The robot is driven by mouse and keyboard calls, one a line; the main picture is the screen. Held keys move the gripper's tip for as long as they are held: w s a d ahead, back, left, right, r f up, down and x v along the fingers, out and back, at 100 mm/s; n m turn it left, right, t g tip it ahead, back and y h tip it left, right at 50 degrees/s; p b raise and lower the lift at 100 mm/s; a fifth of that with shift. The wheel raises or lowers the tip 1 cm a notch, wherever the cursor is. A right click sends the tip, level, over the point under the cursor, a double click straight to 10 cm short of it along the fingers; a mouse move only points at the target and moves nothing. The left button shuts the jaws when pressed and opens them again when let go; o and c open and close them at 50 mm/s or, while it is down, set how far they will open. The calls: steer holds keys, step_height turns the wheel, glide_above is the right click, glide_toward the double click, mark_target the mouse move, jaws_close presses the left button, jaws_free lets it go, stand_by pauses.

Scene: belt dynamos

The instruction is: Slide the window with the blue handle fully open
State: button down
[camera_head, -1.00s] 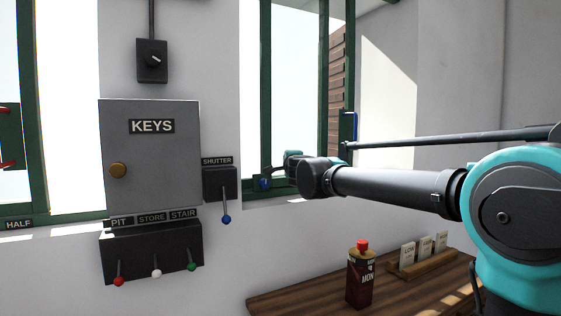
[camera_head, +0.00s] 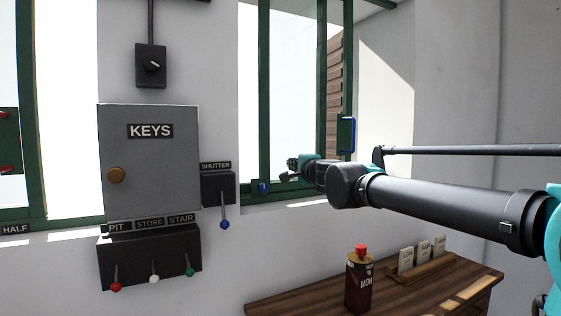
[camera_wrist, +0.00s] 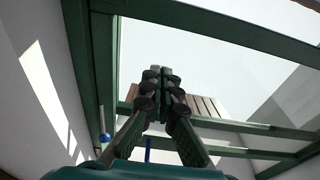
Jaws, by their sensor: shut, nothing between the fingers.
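The green-framed window stands in the wall at centre. Its blue handle (camera_head: 346,134) is an upright piece on the right-hand green stile (camera_head: 347,60). A small blue knob (camera_head: 262,188) sits on a green block at the lower left of the frame. My gripper (camera_head: 286,171) is just right of and above that knob, apart from it, in front of the lower glass. In the wrist view my gripper (camera_wrist: 165,74) is shut and empty, pointing at the glass. Two blue parts show low there, one at left (camera_wrist: 104,137) and one between the fingers (camera_wrist: 148,150).
A grey KEYS cabinet (camera_head: 150,170) and a SHUTTER lever box (camera_head: 218,187) are on the wall left of the window. A lever panel (camera_head: 150,260) hangs below. A wooden table (camera_head: 300,300) with a dark red-capped can (camera_head: 359,283) and card holder (camera_head: 432,268) stands below my arm.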

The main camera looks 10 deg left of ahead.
mark_target(262, 158)
steer(key=w+d+r+n+g+y, duration=0.1)
steer(key=d+n+g+y, duration=0.3)
steer(key=d+y, duration=0.1)
steer(key=x, duration=0.9)
steer(key=shift+w+r, duration=0.2)
steer(key=shift+r, duration=0.05)
steer(key=a, duration=0.1)
steer(key=s+a, duration=0.1)
steer(key=a, duration=0.1)
steer(key=shift+s, duration=0.25)
steer(key=shift+s+a, duration=0.3)
steer(key=s+a, duration=0.1)
steer(key=a, duration=0.1)
steer(key=s+a, duration=0.2)
steer(key=shift+w, duration=0.1)
